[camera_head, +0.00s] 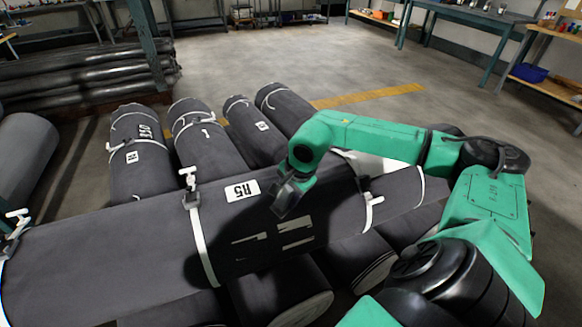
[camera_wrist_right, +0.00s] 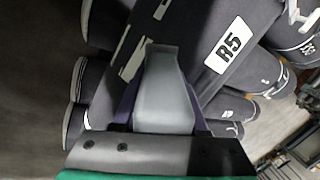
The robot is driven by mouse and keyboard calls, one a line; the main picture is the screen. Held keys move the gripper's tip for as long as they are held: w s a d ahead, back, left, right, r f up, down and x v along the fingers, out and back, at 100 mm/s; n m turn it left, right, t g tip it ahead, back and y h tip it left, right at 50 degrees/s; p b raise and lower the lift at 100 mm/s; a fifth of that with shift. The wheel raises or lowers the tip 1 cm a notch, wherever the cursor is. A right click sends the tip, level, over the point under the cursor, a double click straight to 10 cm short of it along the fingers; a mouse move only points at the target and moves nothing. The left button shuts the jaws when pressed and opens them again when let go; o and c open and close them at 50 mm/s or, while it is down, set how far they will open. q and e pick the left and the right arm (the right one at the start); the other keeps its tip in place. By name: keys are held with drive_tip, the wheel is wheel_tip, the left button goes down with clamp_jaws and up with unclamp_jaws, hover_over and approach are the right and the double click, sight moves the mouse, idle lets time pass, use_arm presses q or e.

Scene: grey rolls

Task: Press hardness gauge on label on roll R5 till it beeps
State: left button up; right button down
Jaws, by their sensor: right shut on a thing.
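Roll R5 (camera_head: 110,255) is a long dark grey roll lying across the top of other rolls, bound with white straps. Its white R5 label (camera_head: 242,191) faces up near its middle, and the label also shows in the right wrist view (camera_wrist_right: 229,44). My right gripper (camera_head: 286,198) is over the roll, just right of the label in the head view. It is shut on the grey hardness gauge (camera_wrist_right: 165,95), which fills the middle of the right wrist view. The gauge is beside the label, not over it. Whether its tip touches the roll cannot be told. My left gripper is out of view.
Several grey rolls (camera_head: 205,150) lie under and behind R5. Strap buckles (camera_head: 189,179) stick up from R5 on the left and right of the label. A green post (camera_head: 150,55) stands behind at left. The floor (camera_head: 270,60) beyond is open.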

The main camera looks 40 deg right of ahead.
drive_tip(key=m+b, duration=0.1)
drive_tip(key=d+m+h+b, duration=0.1)
drive_tip(key=m+b, duration=0.1)
drive_tip(key=d+r+m+t+b, duration=0.1)
drive_tip(key=m, duration=0.1)
drive_tip(key=shift+s+d+h+b, duration=0.15)
drive_tip(key=shift+d+h+b, duration=0.15)
drive_tip(key=shift+h, duration=0.1)
drive_tip(key=shift+r, duration=0.35)
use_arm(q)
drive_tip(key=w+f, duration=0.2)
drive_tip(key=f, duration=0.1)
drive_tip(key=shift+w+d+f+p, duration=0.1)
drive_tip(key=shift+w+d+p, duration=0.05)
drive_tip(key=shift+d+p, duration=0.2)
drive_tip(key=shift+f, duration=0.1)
use_arm(e)
drive_tip(key=shift+a+r, duration=0.1)
drive_tip(key=shift+a, duration=0.05)
